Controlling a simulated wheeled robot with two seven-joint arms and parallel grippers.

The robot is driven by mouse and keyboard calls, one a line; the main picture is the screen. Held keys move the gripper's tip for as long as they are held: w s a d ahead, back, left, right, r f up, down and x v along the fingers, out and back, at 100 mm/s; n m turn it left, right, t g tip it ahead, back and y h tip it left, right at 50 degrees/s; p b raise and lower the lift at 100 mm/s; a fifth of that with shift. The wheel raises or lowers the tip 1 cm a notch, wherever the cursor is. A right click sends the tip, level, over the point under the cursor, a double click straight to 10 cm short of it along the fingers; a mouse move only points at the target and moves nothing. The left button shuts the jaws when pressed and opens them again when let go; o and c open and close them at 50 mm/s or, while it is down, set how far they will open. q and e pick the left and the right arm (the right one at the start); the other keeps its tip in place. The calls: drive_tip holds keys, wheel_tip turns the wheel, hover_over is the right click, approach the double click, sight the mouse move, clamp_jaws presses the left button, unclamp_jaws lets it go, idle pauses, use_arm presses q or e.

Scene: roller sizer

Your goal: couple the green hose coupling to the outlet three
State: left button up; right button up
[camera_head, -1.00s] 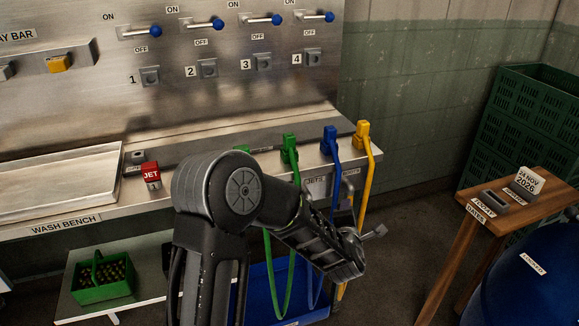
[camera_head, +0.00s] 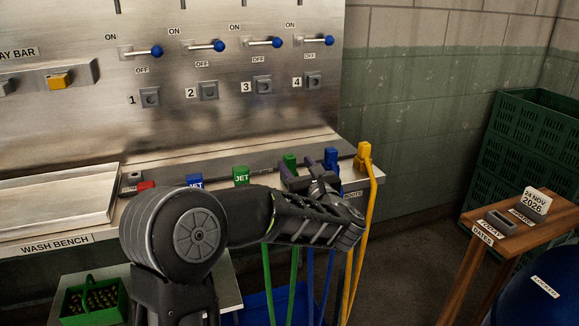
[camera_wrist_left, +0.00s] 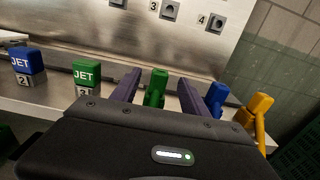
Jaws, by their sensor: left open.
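The green hose coupling (camera_head: 290,160) stands in the rack at the bench's front edge, its green hose (camera_head: 293,262) hanging below. In the left wrist view the green coupling (camera_wrist_left: 156,88) shows between the two purple fingers of my open left gripper (camera_wrist_left: 160,92). The fingers look apart from it; the lower part is hidden by the gripper body. My right gripper is not in view.
A blue coupling (camera_head: 331,157) and a yellow coupling (camera_head: 364,155) stand close on the right. Blue (camera_head: 195,181) and green (camera_head: 241,175) JET blocks stand to the left. Blue-knobbed levers (camera_head: 277,42) sit above the outlets. The wall before the outlets is clear.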

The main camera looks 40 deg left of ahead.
sight(292, 159)
use_arm(q)
drive_tip(key=shift+w+a, duration=0.2)
drive_tip(key=shift+a, duration=0.1)
drive_tip(key=shift+p+x, duration=0.7)
drive_tip(key=shift+x, duration=1.95)
drive_tip(key=shift+f, duration=0.1)
clamp_jaws()
